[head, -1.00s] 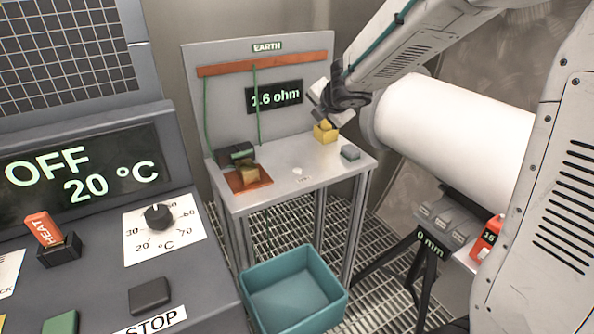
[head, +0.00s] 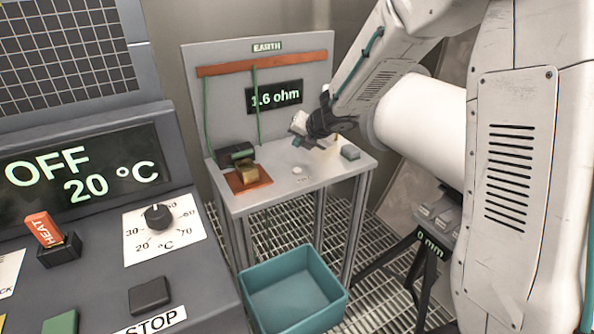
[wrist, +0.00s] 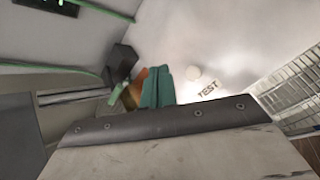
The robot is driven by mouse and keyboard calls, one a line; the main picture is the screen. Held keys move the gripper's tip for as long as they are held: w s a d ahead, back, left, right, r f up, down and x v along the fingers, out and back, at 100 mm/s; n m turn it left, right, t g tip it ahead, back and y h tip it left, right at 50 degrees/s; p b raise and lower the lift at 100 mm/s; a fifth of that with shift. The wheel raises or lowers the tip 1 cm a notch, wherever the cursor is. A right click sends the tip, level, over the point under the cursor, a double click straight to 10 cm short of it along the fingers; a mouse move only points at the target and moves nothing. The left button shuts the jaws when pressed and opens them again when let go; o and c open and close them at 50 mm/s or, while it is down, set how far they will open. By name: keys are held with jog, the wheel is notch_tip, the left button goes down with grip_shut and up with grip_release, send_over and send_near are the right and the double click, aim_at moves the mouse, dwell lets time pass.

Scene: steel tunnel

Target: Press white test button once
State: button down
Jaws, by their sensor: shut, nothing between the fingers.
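The white test button (head: 297,170) is a small round knob on the grey bench top, near its front edge. In the wrist view the button (wrist: 193,72) lies beside the printed TEST label (wrist: 208,90). My gripper (head: 298,142) is above the bench, behind and above the button, and apart from it. In the wrist view its teal fingers (wrist: 157,88) are together and empty, to the left of the button.
A copper plate (head: 236,186) with a brass block (head: 249,174) and a dark clamp (head: 235,153) lies left on the bench. A grey block (head: 350,152) sits right. The display (head: 274,96) reads 1.6 ohm. A teal bin (head: 293,290) stands below.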

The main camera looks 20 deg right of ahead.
aim_at(299, 172)
jog(key=shift+f, duration=3.2)
jog(key=shift+f, duration=0.4)
jog(key=shift+f, duration=0.45)
jog(key=shift+r, duration=0.9)
jog(key=shift+r, duration=2.5)
